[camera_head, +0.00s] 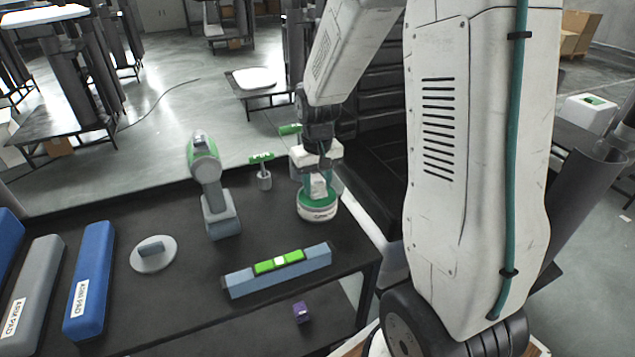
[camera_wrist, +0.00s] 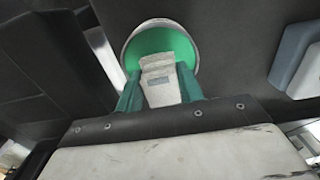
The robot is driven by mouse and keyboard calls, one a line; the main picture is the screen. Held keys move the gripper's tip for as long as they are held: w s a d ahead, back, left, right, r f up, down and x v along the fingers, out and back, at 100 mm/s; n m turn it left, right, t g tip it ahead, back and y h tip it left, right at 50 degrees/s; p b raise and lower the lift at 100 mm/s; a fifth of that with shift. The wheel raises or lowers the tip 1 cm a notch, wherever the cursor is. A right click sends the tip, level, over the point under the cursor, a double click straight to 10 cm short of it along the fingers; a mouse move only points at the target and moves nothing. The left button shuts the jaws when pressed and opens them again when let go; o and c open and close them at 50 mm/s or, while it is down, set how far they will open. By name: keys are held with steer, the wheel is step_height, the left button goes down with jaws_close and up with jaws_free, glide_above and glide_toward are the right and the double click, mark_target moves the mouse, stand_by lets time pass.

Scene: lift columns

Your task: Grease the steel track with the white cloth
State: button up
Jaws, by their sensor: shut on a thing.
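My gripper (camera_head: 317,190) is shut on the white cloth (camera_head: 319,185) and points down at the back right of the dark table. In the wrist view the cloth (camera_wrist: 160,80) is a pale folded piece between my two green fingers. Just below is a round white tin (camera_head: 318,211) with a green inside; it also shows in the wrist view (camera_wrist: 133,42). The cloth's lower end overlaps the tin's opening. I cannot tell whether it touches the green inside. I cannot make out the steel track for sure.
A small green-topped tool (camera_head: 264,180) stands left of the tin.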

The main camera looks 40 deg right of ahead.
mark_target(318, 181)
steer(key=shift+f, duration=0.5)
stand_by(1.1)
steer(key=shift+r, duration=3.6)
